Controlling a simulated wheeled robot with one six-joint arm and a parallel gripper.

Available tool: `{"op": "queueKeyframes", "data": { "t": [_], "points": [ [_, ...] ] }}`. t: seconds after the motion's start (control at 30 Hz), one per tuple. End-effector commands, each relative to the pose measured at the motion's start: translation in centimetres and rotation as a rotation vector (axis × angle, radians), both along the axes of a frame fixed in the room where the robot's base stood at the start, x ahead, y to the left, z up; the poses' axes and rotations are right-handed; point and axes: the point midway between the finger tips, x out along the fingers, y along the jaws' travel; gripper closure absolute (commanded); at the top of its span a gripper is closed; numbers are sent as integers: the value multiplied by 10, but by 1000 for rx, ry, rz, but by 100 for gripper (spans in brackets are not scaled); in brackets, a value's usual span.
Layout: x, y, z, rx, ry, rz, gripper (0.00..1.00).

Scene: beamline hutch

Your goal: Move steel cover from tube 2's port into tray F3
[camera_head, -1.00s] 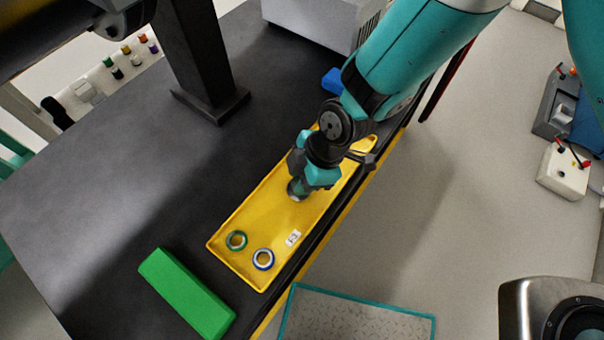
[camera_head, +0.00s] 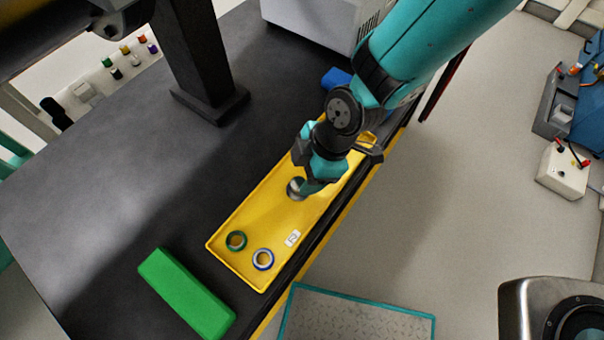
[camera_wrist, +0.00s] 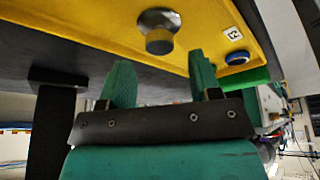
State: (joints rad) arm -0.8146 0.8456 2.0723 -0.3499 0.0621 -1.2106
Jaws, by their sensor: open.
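The steel cover (camera_head: 296,188), a round metal piece with a knob-like end, sits on the floor of the yellow tray (camera_head: 262,203). In the wrist view the cover (camera_wrist: 158,28) lies just past my fingertips, with a gap to each finger. Tube 2's port cannot be made out.
A green-rimmed ring (camera_head: 236,240) and a blue-rimmed ring (camera_head: 263,259) lie at the tray's near end. A green block (camera_head: 186,293) lies beside the tray. A dark post (camera_head: 207,70) stands on the bench behind.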

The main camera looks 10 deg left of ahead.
Motion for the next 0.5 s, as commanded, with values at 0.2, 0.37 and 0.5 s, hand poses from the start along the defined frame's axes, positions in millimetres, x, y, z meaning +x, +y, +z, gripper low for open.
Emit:
{"op": "queueKeyframes", "data": {
  "t": [0.2, 0.37, 0.5],
  "points": [
    [8, -17, 47, 3, -4, -3, 43],
    [12, -27, 73, 3, -3, -1, 43],
    [14, -31, 85, 1, 0, 0, 43]
  ]
}}
